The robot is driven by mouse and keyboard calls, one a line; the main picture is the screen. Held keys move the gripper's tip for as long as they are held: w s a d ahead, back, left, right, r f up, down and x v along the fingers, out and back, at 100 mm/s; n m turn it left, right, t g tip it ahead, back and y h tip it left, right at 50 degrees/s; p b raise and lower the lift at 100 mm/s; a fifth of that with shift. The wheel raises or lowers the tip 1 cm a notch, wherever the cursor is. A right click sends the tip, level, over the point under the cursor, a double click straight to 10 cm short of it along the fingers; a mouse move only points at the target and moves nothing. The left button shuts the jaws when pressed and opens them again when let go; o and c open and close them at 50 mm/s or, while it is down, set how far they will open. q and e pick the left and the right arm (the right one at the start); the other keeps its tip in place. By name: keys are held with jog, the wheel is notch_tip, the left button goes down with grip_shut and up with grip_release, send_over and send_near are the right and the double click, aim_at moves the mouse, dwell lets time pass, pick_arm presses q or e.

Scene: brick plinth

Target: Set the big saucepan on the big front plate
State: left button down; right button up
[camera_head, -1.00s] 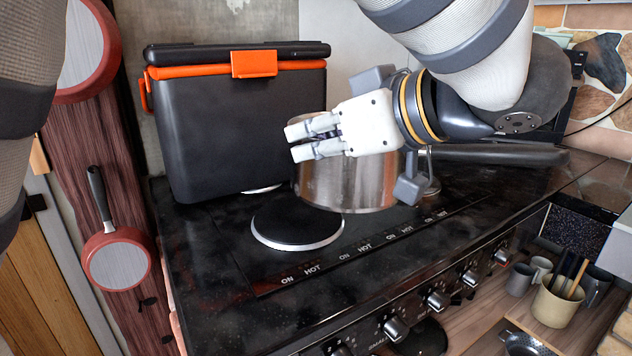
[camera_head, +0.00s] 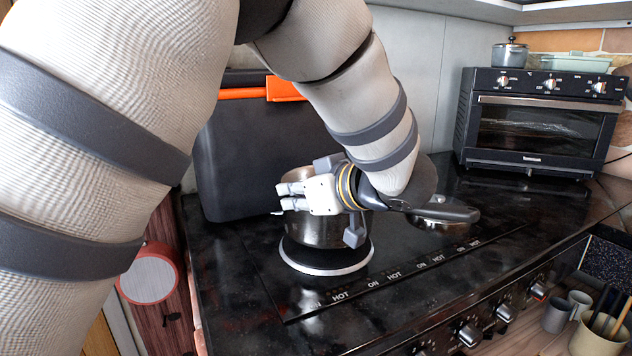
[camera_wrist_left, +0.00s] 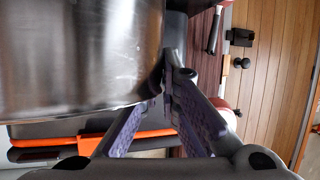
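The big saucepan (camera_head: 325,229) is a shiny steel pot with a dark handle (camera_head: 455,211) pointing right. In the head view it appears upright over the big front plate (camera_head: 327,270), a dark disc with a silver rim. I cannot tell whether its base touches the plate. My right gripper is out of view.
A dark cooler (camera_head: 262,150) with an orange band stands close behind the pot. A toaster oven (camera_head: 535,125) sits at the back right. A silver-rimmed round thing (camera_head: 432,226) shows under the handle. Knobs (camera_head: 468,335) line the front edge. The hob's right side is mostly clear.

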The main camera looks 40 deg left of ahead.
aim_at(302, 211)
pick_arm(q)
jog(key=shift+a+f, duration=0.15)
jog(key=shift+f, duration=0.65)
jog(key=shift+a+f, duration=0.1)
jog(key=shift+f, duration=0.8)
jog(key=c, duration=1.8)
grip_release()
jog(key=shift+f, duration=0.1)
jog(key=v, duration=1.2)
jog(key=shift+d, duration=0.1)
